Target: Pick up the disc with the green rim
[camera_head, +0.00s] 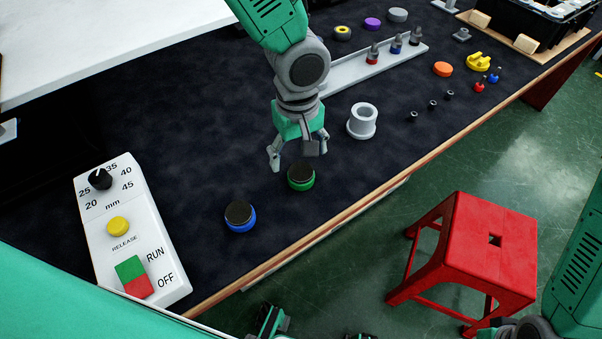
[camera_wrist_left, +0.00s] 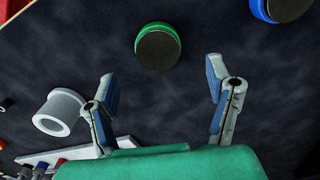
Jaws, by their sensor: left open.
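The disc with the green rim (camera_head: 301,178) lies flat on the dark table, its top black. In the left wrist view the green-rimmed disc (camera_wrist_left: 158,47) shows beyond and between the spread fingertips, apart from both. My left gripper (camera_head: 297,157) is open and empty, pointing down above the table just behind the disc. It also shows in the left wrist view (camera_wrist_left: 162,84).
A grey flanged bushing (camera_head: 362,122) stands right of my left gripper. A grey rail (camera_head: 345,77) with several pegs lies behind. A control box (camera_head: 130,230) is at left; a red stool (camera_head: 470,245) stands on the floor. The table between the discs and control box is clear.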

